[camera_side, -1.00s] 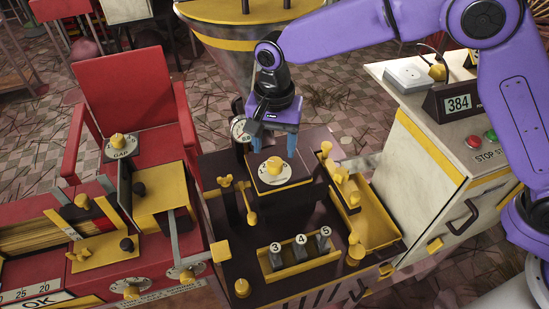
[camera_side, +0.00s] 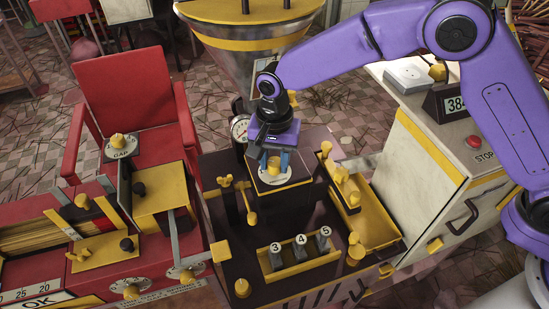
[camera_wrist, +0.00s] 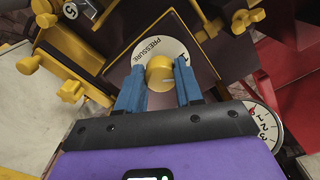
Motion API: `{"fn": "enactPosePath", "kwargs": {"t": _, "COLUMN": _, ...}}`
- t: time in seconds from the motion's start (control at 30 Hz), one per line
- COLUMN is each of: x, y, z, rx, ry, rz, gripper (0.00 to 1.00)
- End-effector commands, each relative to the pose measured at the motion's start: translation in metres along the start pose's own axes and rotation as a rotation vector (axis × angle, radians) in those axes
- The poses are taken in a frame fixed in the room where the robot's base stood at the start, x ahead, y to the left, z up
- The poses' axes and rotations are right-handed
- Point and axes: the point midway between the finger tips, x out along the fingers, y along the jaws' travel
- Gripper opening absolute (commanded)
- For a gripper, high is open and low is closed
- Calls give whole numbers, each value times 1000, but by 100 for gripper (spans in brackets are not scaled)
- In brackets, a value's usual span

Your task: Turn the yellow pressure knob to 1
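The yellow pressure knob (camera_side: 275,163) stands on a round white dial (camera_side: 272,178) on top of the dark box. The wrist view shows the knob (camera_wrist: 160,73) and the dial plate (camera_wrist: 147,50) lettered PRESSURE. A mark like a 1 shows at the dial's right edge, partly behind a finger; the other marks are hidden. My gripper (camera_side: 275,160) is down at the knob, with one blue finger close against each side. The gap between the fingers (camera_wrist: 160,82) is about the knob's width, so it looks shut on the knob. The knob's pointer direction is unclear.
A pressure gauge (camera_side: 240,128) stands just behind the dark box. Yellow levers (camera_side: 248,200) and a yellow tray (camera_side: 375,228) flank the box. Numbered keys (camera_side: 300,250) sit in front. A red chair (camera_side: 130,95) is at left.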

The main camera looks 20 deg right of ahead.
Motion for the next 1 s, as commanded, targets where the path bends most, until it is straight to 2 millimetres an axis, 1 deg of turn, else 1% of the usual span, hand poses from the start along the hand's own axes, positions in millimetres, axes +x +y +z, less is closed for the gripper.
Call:
{"fn": "enactPosePath", "kwargs": {"t": 0.13, "x": 0, "y": 0, "z": 0, "rx": -43, "ry": 0, "rz": 1, "gripper": 5}}
{"fn": "enactPosePath", "kwargs": {"t": 0.43, "x": 0, "y": 1, "z": 0, "rx": -249, "ry": 0, "rz": 1, "gripper": 5}}
{"fn": "enactPosePath", "kwargs": {"t": 0.77, "x": -1, "y": 1, "z": 0, "rx": -275, "ry": 0, "rz": 1, "gripper": 5}}
{"fn": "enactPosePath", "kwargs": {"t": 0.8, "x": -1, "y": 1, "z": 0, "rx": -275, "ry": 0, "rz": 1, "gripper": 39}}
{"fn": "enactPosePath", "kwargs": {"t": 0.87, "x": -1, "y": 1, "z": 0, "rx": -274, "ry": 0, "rz": 1, "gripper": 59}}
{"fn": "enactPosePath", "kwargs": {"t": 0.9, "x": -1, "y": 1, "z": 0, "rx": -274, "ry": 0, "rz": 1, "gripper": 62}}
{"fn": "enactPosePath", "kwargs": {"t": 1.0, "x": 0, "y": 1, "z": 0, "rx": -273, "ry": 0, "rz": 1, "gripper": 62}}
